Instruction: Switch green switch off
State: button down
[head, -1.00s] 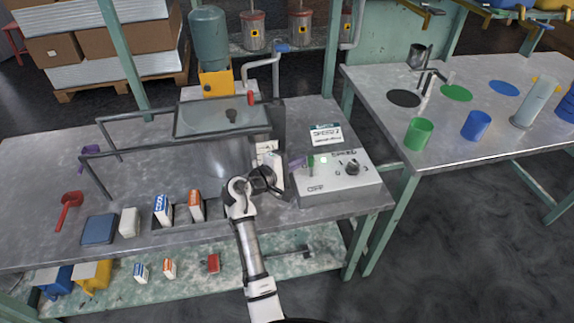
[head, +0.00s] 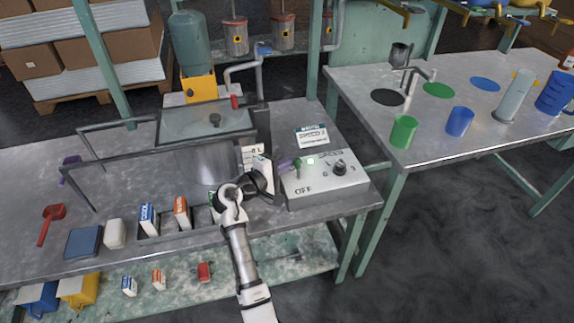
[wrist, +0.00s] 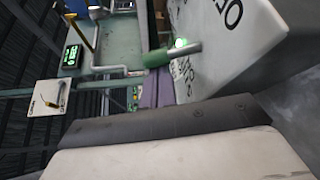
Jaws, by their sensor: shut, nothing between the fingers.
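The green switch (head: 298,168) is a small lever with a green cap on the left part of the white control box (head: 325,186). An OFF label (head: 303,190) is printed on the box's front side, below the switch. In the wrist view the green switch (wrist: 158,58) has a metal shaft running into the box. A small green lamp (head: 310,161) glows beside it. My gripper (head: 287,164) is shut and empty, its purple fingertips just left of the switch. In the wrist view the purple fingertips (wrist: 151,92) lie close by the green cap; I cannot tell whether they touch.
A black knob (head: 340,168) sits on the box, right of the switch. A labelled sign (head: 312,136) stands behind the box. The grey glass-covered machine (head: 205,125) is to the left. Small cartons (head: 181,212) stand in slots at the table's front.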

jog(key=shift+s+m+b, duration=0.2)
jog(key=shift+m+b, duration=0.2)
jog(key=shift+b, duration=0.45)
jog(key=m+b, duration=0.1)
jog(key=b, duration=0.2)
jog(key=s+m+t+h+b, duration=0.1)
jog(key=b, duration=0.2)
jog(key=shift+s+d+f+m, duration=0.1)
jog(key=shift+d+f+m, duration=0.05)
jog(key=shift+d+m, duration=0.15)
jog(key=shift+s+r+m+t+h+b, duration=0.2)
jog(key=shift+s+m+t+h+b, duration=0.15)
jog(key=shift+m+b, duration=0.3)
jog(key=shift+r, duration=0.2)
